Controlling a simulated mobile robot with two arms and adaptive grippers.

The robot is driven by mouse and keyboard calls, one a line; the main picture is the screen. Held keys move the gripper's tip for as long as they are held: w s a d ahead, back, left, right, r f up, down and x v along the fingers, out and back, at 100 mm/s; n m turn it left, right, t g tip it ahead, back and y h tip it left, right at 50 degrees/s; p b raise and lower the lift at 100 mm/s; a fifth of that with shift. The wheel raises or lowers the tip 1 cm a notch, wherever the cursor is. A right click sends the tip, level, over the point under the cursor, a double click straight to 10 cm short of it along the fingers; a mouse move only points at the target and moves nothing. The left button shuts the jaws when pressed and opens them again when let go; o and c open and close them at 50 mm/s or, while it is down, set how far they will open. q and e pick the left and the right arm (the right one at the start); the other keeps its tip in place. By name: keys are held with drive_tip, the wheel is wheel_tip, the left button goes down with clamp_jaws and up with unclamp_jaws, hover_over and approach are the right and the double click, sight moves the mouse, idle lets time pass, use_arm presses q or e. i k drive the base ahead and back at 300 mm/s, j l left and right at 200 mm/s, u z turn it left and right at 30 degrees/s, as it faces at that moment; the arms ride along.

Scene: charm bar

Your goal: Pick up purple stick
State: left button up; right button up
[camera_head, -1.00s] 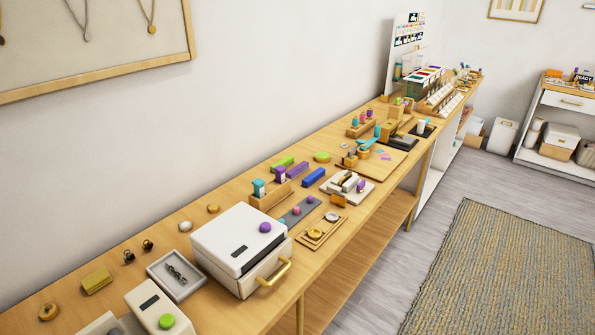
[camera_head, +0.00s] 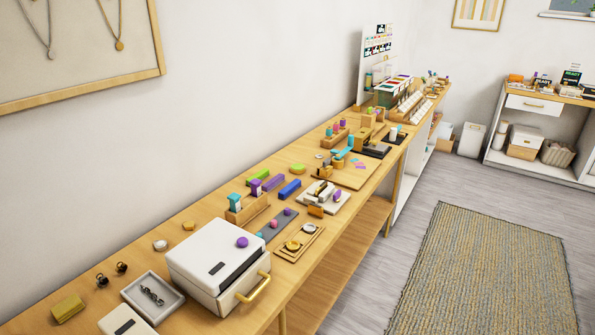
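A purple bar (camera_head: 273,183), which looks like the purple stick, lies on the long wooden table (camera_head: 205,221) in the middle of the head view. It lies between a green bar (camera_head: 258,176) and a blue bar (camera_head: 290,190). A smaller purple piece (camera_head: 337,195) sits on a white tray (camera_head: 316,206) to the right; I cannot tell its exact shape. Neither of my grippers shows in the head view.
A white box with a gold handle (camera_head: 253,288) stands nearer on the table. A wooden holder (camera_head: 247,211) with turquoise and purple pieces is close to the bars. The floor right of the table is open, with a woven rug (camera_head: 484,275).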

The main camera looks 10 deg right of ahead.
sight(273, 183)
drive_tip(key=i+l+u, duration=0.1)
drive_tip(key=u, duration=0.8)
drive_tip(key=i+l+u, duration=0.1)
drive_tip(key=l+u, duration=0.25)
drive_tip(key=l, duration=0.15)
drive_tip(key=l+u, duration=0.7)
drive_tip(key=l, duration=0.25)
